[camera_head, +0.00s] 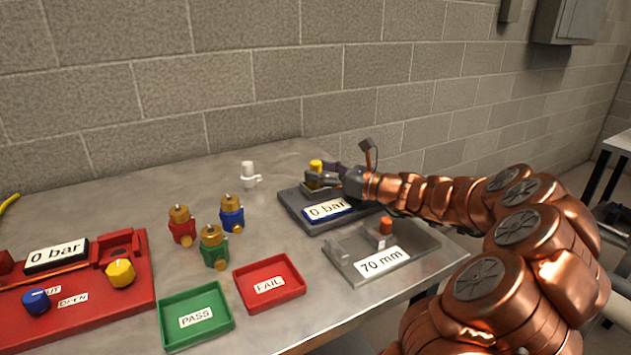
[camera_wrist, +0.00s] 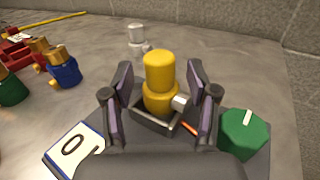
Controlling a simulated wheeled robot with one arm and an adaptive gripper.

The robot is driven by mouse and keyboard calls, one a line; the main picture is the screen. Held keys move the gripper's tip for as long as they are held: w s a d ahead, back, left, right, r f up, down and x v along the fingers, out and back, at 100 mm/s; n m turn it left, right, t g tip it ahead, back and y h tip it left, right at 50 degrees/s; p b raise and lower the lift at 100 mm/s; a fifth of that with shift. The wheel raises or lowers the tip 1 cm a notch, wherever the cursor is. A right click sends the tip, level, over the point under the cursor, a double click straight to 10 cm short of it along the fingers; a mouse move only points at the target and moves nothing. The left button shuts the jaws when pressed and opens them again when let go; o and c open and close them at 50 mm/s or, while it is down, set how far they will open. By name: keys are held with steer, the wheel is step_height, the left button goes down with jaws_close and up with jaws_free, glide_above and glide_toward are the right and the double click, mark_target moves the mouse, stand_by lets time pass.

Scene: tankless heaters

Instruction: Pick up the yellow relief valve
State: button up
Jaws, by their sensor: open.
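The yellow relief valve (camera_wrist: 159,82) stands upright in a small grey square holder (camera_wrist: 151,122) on the dark test base. It has a pale side outlet pointing right in the wrist view. In the head view the valve (camera_head: 316,166) shows only partly, with my gripper in front of it. My gripper (camera_wrist: 157,92) is open, with one finger on each side of the valve. Gaps show between the fingers and the valve. In the head view my gripper (camera_head: 322,175) reaches in from the right at the valve's height.
A "0 bar" display (camera_head: 325,209) and a green knob (camera_wrist: 243,133) sit close to the holder. A white valve (camera_head: 249,175) stands behind left. Red, blue and green valves (camera_head: 213,246) stand left, near PASS (camera_head: 196,317) and FAIL (camera_head: 269,283) trays. A "70 mm" tray (camera_head: 381,261) lies in front.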

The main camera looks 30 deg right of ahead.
steer(key=shift+w+a, duration=0.25)
steer(key=shift+w, duration=0.2)
steer(key=shift+c, duration=0.3)
jaws_close()
